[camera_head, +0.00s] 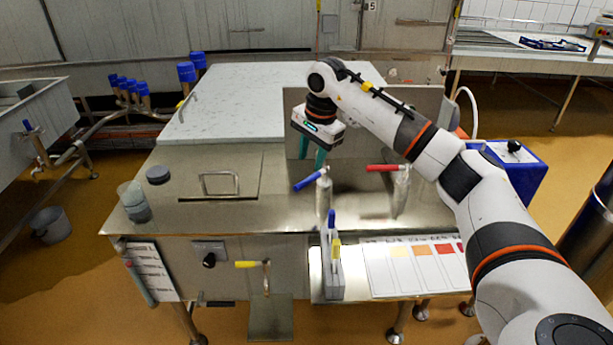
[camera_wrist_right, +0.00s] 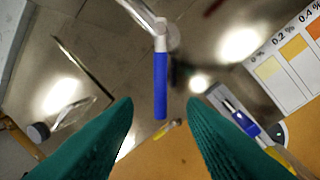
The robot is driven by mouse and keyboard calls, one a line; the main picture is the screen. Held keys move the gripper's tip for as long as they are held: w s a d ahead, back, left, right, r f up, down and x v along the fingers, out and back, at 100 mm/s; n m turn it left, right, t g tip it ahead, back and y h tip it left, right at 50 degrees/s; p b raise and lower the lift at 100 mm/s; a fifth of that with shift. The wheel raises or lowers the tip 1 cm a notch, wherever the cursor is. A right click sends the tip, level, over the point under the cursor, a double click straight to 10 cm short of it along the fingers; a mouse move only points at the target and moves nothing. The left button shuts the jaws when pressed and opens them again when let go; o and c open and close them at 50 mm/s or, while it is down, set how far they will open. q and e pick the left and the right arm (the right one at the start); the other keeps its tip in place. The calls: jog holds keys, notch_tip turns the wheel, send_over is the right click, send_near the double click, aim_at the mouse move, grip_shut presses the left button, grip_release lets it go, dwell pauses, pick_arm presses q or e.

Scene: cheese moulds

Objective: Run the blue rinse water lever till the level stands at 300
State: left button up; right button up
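The blue lever (camera_head: 308,181) sticks out to the left from the top of a metal post (camera_head: 323,198) on the steel counter. My right gripper (camera_head: 308,158) is just above and behind it, pointing down with its teal fingers apart. In the right wrist view the blue lever (camera_wrist_right: 160,85) lies between the two open fingers (camera_wrist_right: 160,108), with a gap on each side. A clear beaker (camera_head: 134,202) with greyish-blue lower contents stands at the counter's left corner. I cannot read a level or a 300 mark. My left gripper is not in view.
A red lever (camera_head: 384,167) on a second post is close on the right. A rack with blue and yellow handled tools (camera_head: 333,270) and a colour chart (camera_head: 415,268) are in front. A yellow lever (camera_head: 247,264) is on the front panel. A metal handle (camera_head: 219,183) rises left of the posts.

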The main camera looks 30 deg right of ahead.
aim_at(307, 180)
jog(key=f, duration=0.3)
jog(key=w+f, duration=0.1)
jog(key=f, duration=0.2)
jog(key=shift+w+a+f, duration=0.1)
jog(key=shift+a+f, duration=0.05)
jog(key=shift+a, duration=0.05)
grip_shut()
